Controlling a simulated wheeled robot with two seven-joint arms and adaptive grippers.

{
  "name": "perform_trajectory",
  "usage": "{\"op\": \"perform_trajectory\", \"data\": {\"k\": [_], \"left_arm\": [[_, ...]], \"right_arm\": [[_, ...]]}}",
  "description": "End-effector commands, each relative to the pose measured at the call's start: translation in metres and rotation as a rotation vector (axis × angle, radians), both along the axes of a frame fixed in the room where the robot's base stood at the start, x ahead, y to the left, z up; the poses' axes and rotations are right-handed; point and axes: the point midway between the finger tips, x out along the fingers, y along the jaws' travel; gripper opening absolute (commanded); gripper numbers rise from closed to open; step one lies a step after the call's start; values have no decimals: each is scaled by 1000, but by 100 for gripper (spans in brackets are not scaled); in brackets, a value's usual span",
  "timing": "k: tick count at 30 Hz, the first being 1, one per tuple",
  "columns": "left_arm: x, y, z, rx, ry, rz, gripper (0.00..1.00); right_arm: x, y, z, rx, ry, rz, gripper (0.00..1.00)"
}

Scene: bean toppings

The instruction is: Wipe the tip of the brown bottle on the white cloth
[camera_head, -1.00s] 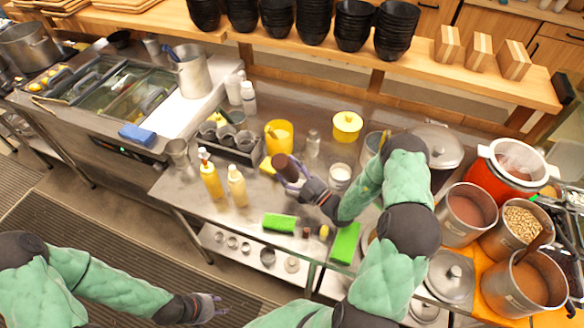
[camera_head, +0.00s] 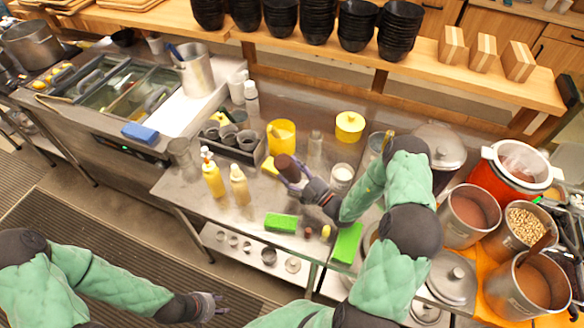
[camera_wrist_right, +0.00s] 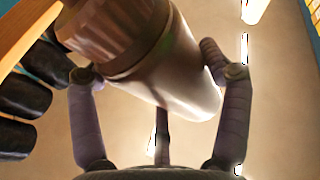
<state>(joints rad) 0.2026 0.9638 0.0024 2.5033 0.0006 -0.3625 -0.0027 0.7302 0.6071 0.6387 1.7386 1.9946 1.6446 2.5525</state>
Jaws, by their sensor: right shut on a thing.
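My right gripper (camera_head: 297,181) is shut on the brown bottle (camera_head: 287,165) and holds it over the steel table, near the yellow container. In the right wrist view my gripper's fingers (camera_wrist_right: 150,70) close around the brown bottle (camera_wrist_right: 165,72), which lies tilted across the picture. Its ribbed brown end is at the upper left and its smooth body runs to the right. I cannot make out the bottle's tip. I cannot pick out a white cloth in either view. My left gripper (camera_head: 218,304) is open and empty, low over the floor in front of the table.
A yellow container (camera_head: 281,138) and a white cup (camera_head: 342,177) are close by. Green pads (camera_head: 281,222) lie along the table's front edge. Pots (camera_head: 468,208) crowd the right.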

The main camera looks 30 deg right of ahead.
Motion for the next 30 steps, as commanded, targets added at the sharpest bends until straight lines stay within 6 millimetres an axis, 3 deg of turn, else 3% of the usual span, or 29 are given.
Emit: {"op": "perform_trajectory", "data": {"k": [30], "left_arm": [[0, 0, -5, 0, 0, 0, 40]], "right_arm": [[0, 0, -10, -1, -1, 0, 69]]}}
